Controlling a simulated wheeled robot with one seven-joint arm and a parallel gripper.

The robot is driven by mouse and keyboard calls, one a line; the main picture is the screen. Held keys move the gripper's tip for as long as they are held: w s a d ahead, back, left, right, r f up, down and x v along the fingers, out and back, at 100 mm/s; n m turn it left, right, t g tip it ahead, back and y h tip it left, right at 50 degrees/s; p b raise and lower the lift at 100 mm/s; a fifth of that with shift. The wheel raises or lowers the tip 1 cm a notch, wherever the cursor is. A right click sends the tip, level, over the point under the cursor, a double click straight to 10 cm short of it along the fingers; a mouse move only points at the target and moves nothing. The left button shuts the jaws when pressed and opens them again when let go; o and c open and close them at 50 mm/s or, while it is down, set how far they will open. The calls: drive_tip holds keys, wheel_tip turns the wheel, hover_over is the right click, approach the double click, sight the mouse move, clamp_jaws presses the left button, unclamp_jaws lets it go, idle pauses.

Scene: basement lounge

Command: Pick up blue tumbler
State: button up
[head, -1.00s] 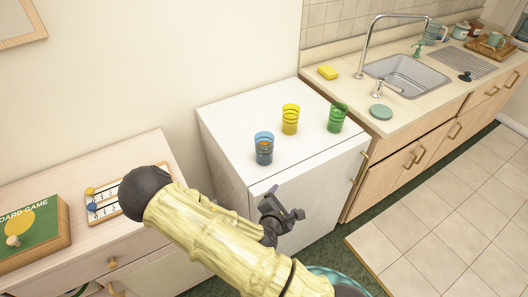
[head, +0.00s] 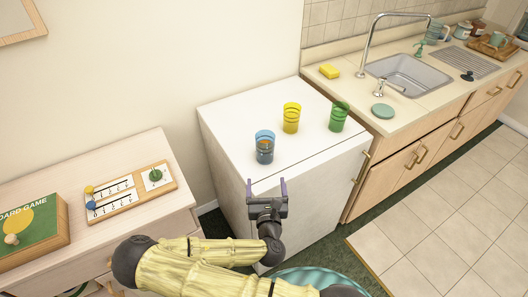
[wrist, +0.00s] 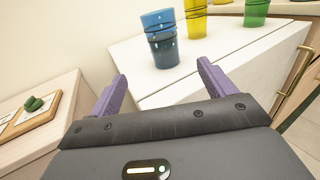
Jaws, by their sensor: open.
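The blue tumbler (head: 264,147) stands upright near the front left of the white cabinet top (head: 228,112). It is see-through blue with dark bands, and also shows in the wrist view (wrist: 160,38), ahead of the fingers and slightly left of the middle. My gripper (head: 266,186) is open and empty, in front of the cabinet's front edge, nearer to me than the tumbler and not touching it. In the wrist view its two purple fingers (wrist: 162,82) are spread wide, with the tumbler beyond their tips.
A yellow tumbler (head: 291,118) and a green tumbler (head: 338,117) stand behind and right of the blue one, apart from it. A wooden dresser at left holds a board game (head: 35,232) and a small wooden board (head: 130,194). A sink counter (head: 340,88) adjoins at right.

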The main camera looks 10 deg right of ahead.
sight(265, 154)
drive_tip(key=w, duration=0.3)
drive_tip(key=w+d+p, duration=0.1)
drive_tip(key=w, duration=0.3)
drive_tip(key=w+d, duration=0.1)
drive_tip(key=w, duration=0.2)
drive_tip(key=shift+w+p, duration=0.3)
drive_tip(key=shift+w, duration=0.2)
drive_tip(key=shift+d, duration=0.1)
drive_tip(key=shift+w+d+f+p, duration=0.2)
drive_tip(key=shift+w+p, duration=0.1)
drive_tip(key=shift+w, duration=0.55)
drive_tip(key=shift+w+d+f+p, duration=0.1)
drive_tip(key=shift+w+d+p, duration=0.15)
drive_tip(key=shift+w, duration=0.65)
drive_tip(key=shift+w+d+f+p, duration=0.15)
drive_tip(key=shift+w+p, duration=0.2)
drive_tip(key=shift+w, duration=0.5)
drive_tip(key=shift+r, duration=0.1)
drive_tip(key=c, duration=1.3)
